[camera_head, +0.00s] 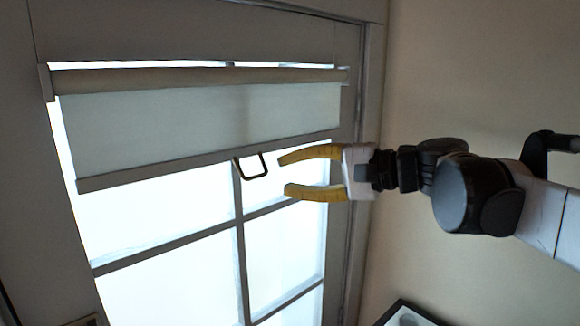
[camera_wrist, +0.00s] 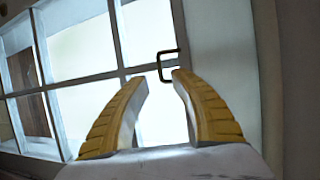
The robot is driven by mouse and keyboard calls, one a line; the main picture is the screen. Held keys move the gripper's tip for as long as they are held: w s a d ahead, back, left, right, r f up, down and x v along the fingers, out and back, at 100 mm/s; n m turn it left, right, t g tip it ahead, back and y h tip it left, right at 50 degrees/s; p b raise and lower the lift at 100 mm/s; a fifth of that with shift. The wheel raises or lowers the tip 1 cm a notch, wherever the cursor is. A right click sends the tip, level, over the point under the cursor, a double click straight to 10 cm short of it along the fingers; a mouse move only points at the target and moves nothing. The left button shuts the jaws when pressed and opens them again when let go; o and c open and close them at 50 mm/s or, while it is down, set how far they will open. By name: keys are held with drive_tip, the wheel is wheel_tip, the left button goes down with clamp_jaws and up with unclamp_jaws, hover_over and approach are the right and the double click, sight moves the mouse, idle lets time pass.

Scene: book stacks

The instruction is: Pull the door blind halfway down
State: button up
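The door blind (camera_head: 200,120) is a pale panel hanging from a roller (camera_head: 200,77) at the top of the glazed door. Its bottom bar (camera_head: 150,175) covers only the upper part of the glass. A dark, square-cornered pull handle (camera_head: 252,168) hangs from the bar; it also shows in the wrist view (camera_wrist: 168,66). My gripper (camera_head: 283,176) has two yellow fingers, spread apart and empty. In the head view its fingertips are just right of the handle. In the wrist view the handle appears beyond the fingertips (camera_wrist: 161,80), nearer the right one. The remaining gap in depth is unclear.
The door's glass (camera_head: 165,220) is divided by grey bars (camera_head: 170,248). The door frame (camera_head: 368,120) and a plain beige wall (camera_head: 470,80) stand to the right. A dark-framed picture (camera_head: 405,312) shows at the bottom edge.

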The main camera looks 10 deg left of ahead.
sight(259, 176)
drive_tip(key=p+x, duration=0.1)
drive_tip(key=x, duration=0.6)
drive_tip(key=shift+w+a+f+p, duration=0.15)
drive_tip(key=shift+w+a+p, duration=0.05)
drive_tip(key=shift+a+p, duration=0.1)
drive_tip(key=shift+d, duration=0.1)
clamp_jaws()
